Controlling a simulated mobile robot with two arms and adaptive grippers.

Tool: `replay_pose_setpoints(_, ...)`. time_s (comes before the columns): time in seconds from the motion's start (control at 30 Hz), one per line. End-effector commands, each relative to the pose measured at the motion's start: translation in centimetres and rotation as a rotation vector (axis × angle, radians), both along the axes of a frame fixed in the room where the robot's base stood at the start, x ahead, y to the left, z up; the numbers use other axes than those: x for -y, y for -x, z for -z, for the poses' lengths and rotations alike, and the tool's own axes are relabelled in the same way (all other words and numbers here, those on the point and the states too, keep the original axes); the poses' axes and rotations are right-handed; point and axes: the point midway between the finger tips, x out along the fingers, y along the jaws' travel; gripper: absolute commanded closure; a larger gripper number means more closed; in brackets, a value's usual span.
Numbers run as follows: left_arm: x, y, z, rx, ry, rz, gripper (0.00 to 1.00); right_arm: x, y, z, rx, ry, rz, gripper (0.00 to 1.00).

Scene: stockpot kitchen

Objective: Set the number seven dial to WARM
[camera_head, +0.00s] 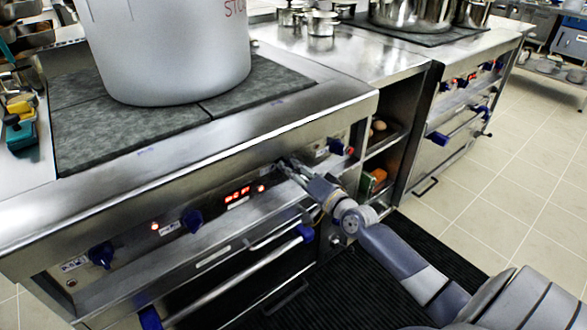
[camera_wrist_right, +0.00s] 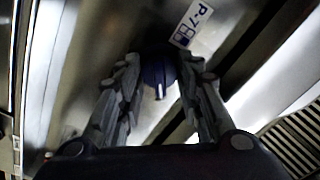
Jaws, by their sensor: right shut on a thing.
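The number seven dial (camera_wrist_right: 153,73) is a dark blue knob on the stove's front panel, beside a white label (camera_wrist_right: 192,23) reading P-7. A pale pointer mark on the dial points toward the bottom of the wrist view. My right gripper (camera_wrist_right: 159,77) has one finger on each side of the dial and is shut on it. In the head view my right gripper (camera_head: 287,168) is against the panel and hides this dial. No WARM marking can be read. My left gripper is not in view.
Other blue dials sit along the panel, one at the far left (camera_head: 102,255), one left of the red display (camera_head: 238,194), and one to the right (camera_head: 336,147). A blue-ended oven handle (camera_head: 250,272) runs below. A large stockpot (camera_head: 165,50) stands on top.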

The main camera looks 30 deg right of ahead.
Motion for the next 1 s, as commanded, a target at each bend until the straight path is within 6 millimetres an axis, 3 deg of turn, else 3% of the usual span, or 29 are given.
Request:
replay_pose_setpoints(0.1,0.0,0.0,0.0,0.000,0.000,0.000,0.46,0.2,-0.1,-0.2,0.005,0.002,0.004,0.91)
replay_pose_setpoints(0.13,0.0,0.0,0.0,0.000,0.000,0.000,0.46,0.2,-0.1,-0.2,0.005,0.002,0.004,0.62)
replay_pose_setpoints(0.2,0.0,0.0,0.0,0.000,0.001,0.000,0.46,0.2,-0.1,-0.2,0.005,0.002,0.003,0.47)
replay_pose_setpoints(0.67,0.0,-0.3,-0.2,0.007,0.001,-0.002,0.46,0.1,0.6,0.0,0.000,0.001,0.001,0.47)
replay_pose_setpoints(1.0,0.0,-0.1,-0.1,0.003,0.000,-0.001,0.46,0.5,5.6,0.1,-0.002,0.003,0.000,0.47)
